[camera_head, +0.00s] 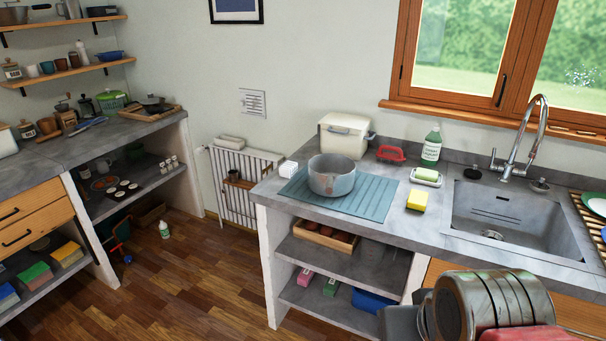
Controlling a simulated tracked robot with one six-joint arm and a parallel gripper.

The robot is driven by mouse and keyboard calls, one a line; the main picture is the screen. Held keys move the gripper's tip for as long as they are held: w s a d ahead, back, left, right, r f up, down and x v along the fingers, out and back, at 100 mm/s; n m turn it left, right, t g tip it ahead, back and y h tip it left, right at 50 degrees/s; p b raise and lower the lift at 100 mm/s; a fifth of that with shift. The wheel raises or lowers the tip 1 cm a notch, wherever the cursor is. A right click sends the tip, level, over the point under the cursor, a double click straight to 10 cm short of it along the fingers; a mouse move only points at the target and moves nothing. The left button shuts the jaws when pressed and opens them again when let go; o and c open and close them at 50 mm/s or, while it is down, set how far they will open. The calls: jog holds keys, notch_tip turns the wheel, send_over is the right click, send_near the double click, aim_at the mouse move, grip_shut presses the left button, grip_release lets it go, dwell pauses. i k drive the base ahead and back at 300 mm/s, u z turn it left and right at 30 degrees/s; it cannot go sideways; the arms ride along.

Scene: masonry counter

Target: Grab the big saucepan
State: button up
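A big grey metal saucepan (332,179) stands upright on a ribbed blue-green mat (375,200) at the left part of the counter. Its rim faces up, and a handle seems to point toward me, seen nearly end-on. My arm shows at the bottom right as worn metal rounds and a red part, well apart from the saucepan. The fingers of my gripper cannot be made out in this view.
The sink (515,215) lies right. Wooden floor (190,270) is open at left.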

aim_at(330, 175)
jog(key=u, duration=0.45)
jog(key=i, duration=1.1)
jog(key=u, duration=0.45)
